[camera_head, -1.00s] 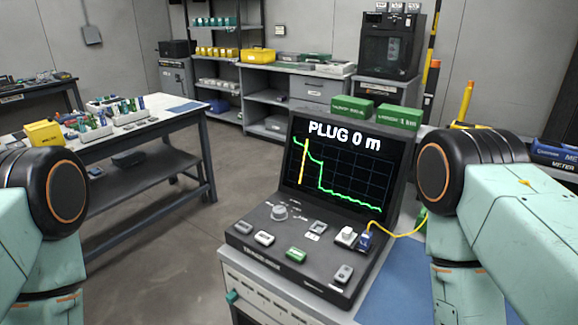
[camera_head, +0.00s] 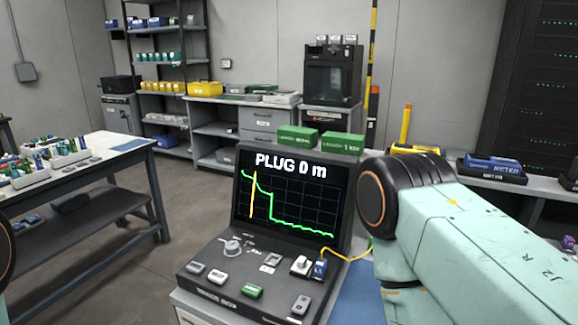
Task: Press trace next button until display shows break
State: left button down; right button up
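The trace device (camera_head: 222,293) stands open on a grey cabinet in front of me. Its display (camera_head: 292,201) reads "PLUG 0 m" above a green trace with a yellow marker near the trace's left end. Its panel has a knob (camera_head: 232,246), a green button (camera_head: 252,290), grey buttons (camera_head: 218,277) and (camera_head: 301,304), and a white block (camera_head: 300,265). The button labels are too small to read. A blue plug (camera_head: 319,269) with a yellow cable sits at the panel's right. My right arm is at the right; neither gripper shows.
Two green boxes (camera_head: 298,137) and (camera_head: 342,143) stand behind the display. A workbench (camera_head: 120,147) with small parts is at the left. Blue meters (camera_head: 495,166) lie on the right counter. The space above the panel is clear.

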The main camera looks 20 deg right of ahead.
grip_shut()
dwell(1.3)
